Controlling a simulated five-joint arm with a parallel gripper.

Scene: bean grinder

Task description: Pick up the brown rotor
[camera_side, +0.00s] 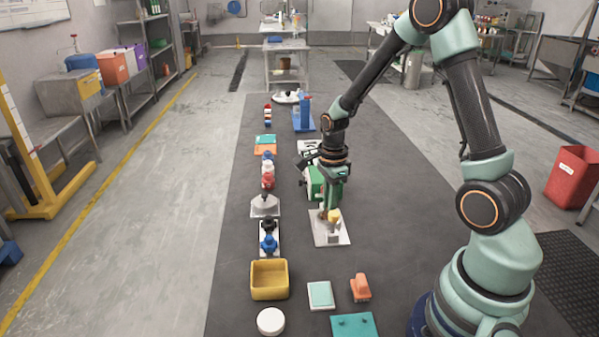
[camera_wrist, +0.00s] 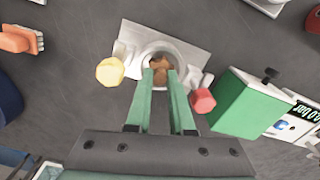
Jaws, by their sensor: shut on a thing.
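The brown rotor (camera_wrist: 159,66) sits between my fingertips in the wrist view, inside a round pale housing on a light grey plate (camera_wrist: 190,54). My gripper (camera_wrist: 161,78) points down with its two green fingers closed on the rotor. In the side view my gripper (camera_side: 328,208) is low over the same plate (camera_side: 330,238), and the rotor is mostly hidden there by the fingers. A yellow knob (camera_wrist: 110,72) is left of the rotor in the wrist view. I cannot tell whether the rotor has lifted from the housing.
A red knob (camera_wrist: 203,101) and a green box (camera_wrist: 237,104) stand close right of my fingers in the wrist view. In the side view a yellow bin (camera_side: 269,280) and a blue-black device (camera_side: 268,240) stand to the left. The dark mat between has free room.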

